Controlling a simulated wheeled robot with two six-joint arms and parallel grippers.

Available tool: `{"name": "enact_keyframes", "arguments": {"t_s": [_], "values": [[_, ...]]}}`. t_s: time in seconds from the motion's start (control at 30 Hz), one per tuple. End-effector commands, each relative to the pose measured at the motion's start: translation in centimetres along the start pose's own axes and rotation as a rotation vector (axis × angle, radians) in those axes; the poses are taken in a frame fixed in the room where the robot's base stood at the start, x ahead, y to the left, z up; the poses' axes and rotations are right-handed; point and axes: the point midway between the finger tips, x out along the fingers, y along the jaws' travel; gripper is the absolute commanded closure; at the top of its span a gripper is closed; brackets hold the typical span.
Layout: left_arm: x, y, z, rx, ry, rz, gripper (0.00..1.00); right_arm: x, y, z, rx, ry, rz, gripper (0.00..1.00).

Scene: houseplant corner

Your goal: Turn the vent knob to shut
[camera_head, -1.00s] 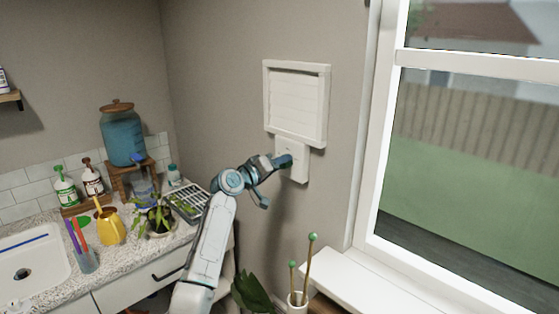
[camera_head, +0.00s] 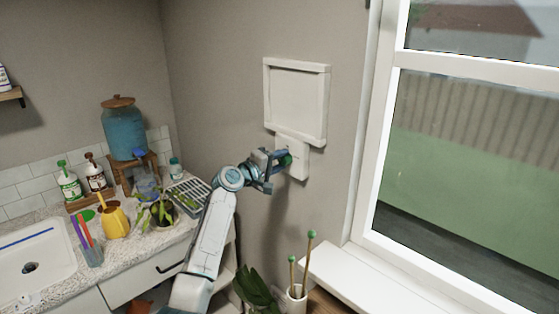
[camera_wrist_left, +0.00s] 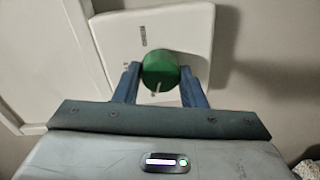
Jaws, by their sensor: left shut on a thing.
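The green vent knob (camera_wrist_left: 160,71) sits on a white wall plate (camera_wrist_left: 194,24) in the left wrist view. In the head view the knob (camera_head: 287,161) shows at the fingertips, on the plate (camera_head: 300,163) under the white vent (camera_head: 297,98). The vent's face looks flat, with no gaps between slats that I can make out. My left gripper (camera_head: 279,160) is shut on the knob, one blue finger on each side. My right gripper is not in view.
A window with a white sill (camera_head: 385,285) stands to the right. A white pot with green-tipped sticks (camera_head: 297,292) is below. The counter at left holds a yellow watering can (camera_head: 115,222), a plant and a seed tray (camera_head: 190,196). The wall around the plate is clear.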

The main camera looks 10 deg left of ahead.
Motion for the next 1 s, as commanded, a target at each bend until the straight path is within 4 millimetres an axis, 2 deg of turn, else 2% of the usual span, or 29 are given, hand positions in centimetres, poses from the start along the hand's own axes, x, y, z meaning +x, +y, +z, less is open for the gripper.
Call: {"name": "enact_keyframes", "arguments": {"t_s": [0.37,0.4,0.5,0.83,1.0], "values": [[0.0,-0.1,0.0,-0.006,-0.001,-0.002,0.86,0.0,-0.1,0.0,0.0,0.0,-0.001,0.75],[0.0,-0.1,0.0,-0.006,-0.001,-0.002,0.57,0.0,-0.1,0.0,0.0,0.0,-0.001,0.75],[0.0,-0.1,0.0,-0.005,-0.001,-0.001,0.41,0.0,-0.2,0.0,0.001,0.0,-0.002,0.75],[-0.3,-0.1,0.0,-0.004,0.0,-0.001,0.41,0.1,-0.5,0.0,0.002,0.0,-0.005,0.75],[-2.1,-0.4,0.0,-0.002,0.001,0.0,0.41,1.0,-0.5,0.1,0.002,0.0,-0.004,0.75]]}}
